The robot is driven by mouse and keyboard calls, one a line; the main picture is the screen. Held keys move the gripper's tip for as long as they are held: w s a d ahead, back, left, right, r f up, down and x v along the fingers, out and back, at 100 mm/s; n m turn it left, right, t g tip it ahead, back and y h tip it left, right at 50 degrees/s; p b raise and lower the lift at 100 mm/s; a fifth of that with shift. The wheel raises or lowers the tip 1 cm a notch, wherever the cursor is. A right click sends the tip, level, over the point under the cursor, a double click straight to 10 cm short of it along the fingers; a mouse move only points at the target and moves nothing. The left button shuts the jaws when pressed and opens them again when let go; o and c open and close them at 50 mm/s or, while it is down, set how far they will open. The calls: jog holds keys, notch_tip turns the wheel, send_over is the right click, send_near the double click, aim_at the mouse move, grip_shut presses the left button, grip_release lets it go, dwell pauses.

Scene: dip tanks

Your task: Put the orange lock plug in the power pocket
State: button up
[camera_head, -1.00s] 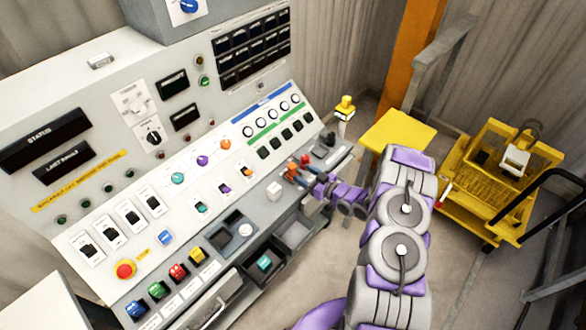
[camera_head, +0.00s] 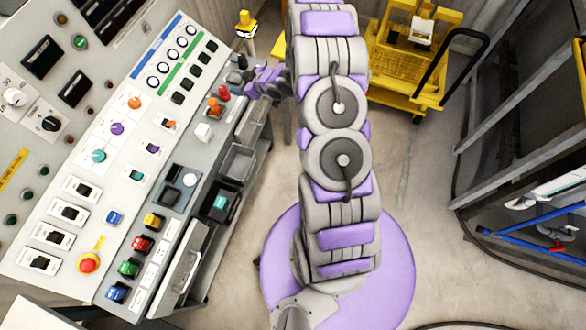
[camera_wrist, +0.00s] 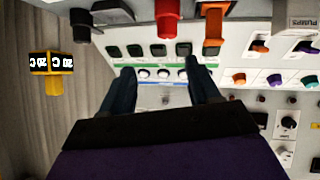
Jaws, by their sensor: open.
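The orange lock plug (camera_head: 214,106) stands upright on the console ledge, beside a red plug (camera_head: 224,93). In the wrist view the orange plug (camera_wrist: 213,32) is at the top, right of the red plug (camera_wrist: 167,18). My gripper (camera_head: 248,88) is just right of the plugs in the head view. In the wrist view my gripper (camera_wrist: 161,84) has its two dark fingers spread, with nothing between them; the plugs show beyond the fingertips. Grey open pockets (camera_head: 240,162) line the console front; I cannot read which is the power pocket.
One pocket holds a teal-marked block (camera_head: 220,203). Several coloured blocks (camera_head: 143,244) sit lower on the console. A yellow post (camera_head: 245,22) and yellow cart (camera_head: 410,60) stand behind.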

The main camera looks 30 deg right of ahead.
jog(key=s+r+m+g+h, duration=0.4)
jog(key=s+r+g+h, duration=0.25)
jog(key=s+r, duration=1.1)
jog(key=s+a+r+m+g, duration=0.1)
jog(key=s+a+r+g, duration=0.1)
jog(key=s, duration=0.8)
jog(key=s+a+r+m+g+y, duration=0.1)
jog(key=s+a+r, duration=0.3)
jog(key=s, duration=0.6)
jog(key=s+a+r+m+g, duration=0.1)
jog(key=s+a+r+g, duration=0.2)
jog(key=s, duration=0.6)
jog(key=a+r, duration=0.1)
jog(key=a, duration=0.1)
jog(key=shift+s+a+y, duration=0.35)
jog(key=shift+s+a, duration=0.05)
